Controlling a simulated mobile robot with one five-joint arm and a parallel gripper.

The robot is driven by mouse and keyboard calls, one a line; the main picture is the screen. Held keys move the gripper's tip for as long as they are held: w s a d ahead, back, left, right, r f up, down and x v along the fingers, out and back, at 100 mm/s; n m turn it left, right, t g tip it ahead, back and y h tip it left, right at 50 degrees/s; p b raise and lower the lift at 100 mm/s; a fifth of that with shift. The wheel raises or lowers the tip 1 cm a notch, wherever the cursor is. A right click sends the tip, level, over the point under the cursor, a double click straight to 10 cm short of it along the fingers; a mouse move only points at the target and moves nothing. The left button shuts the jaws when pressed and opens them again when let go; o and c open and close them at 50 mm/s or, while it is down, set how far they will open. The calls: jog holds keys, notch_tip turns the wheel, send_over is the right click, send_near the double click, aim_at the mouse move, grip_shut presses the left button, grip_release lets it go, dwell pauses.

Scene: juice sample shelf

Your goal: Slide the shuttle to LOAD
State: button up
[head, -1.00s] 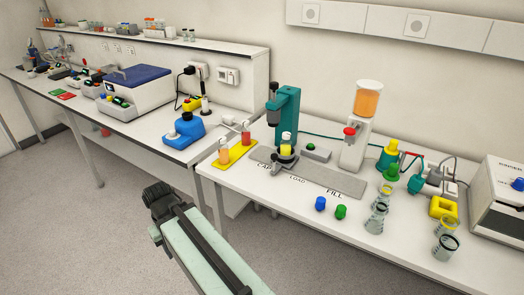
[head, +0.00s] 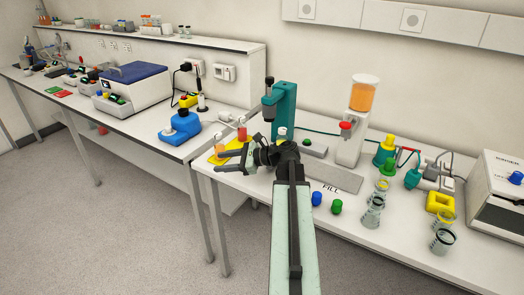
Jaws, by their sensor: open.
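The grey track (head: 336,177) runs along the front of the bench, with the FILL label visible; my arm hides the CAP and LOAD labels. The shuttle is hidden behind my arm. Only the pale top of the bottle (head: 282,132) that stood on it shows, beside the teal press (head: 284,103) at the CAP end. I see nothing between the fingers. Whether it touches anything cannot be told.
The yellow tray (head: 216,160) with bottles of orange and red liquid is partly behind my gripper. The juice dispenser (head: 356,120) stands at the FILL end. Several clear cups stand to the right.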

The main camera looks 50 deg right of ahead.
jog(key=s+d+m+t+h+b, duration=0.1)
jog(key=s+d+m+t, duration=0.1)
jog(key=s+d, duration=0.2)
jog(key=s+d+r+m+t+h+b, duration=0.1)
jog(key=s+d+m+b, duration=0.1)
jog(key=d, duration=0.4)
jog(key=s+d+m+t+h+b, duration=0.2)
jog(key=s+d+m, duration=0.1)
jog(key=s+d, duration=0.3)
jog(key=shift+s+r+t, duration=0.2)
jog(key=shift+s+t, duration=0.1)
jog(key=shift+s, duration=0.15)
jog(key=shift+s+d, duration=0.15)
jog(key=shift+s, duration=0.1)
jog(key=x, duration=0.8)
grip_shut()
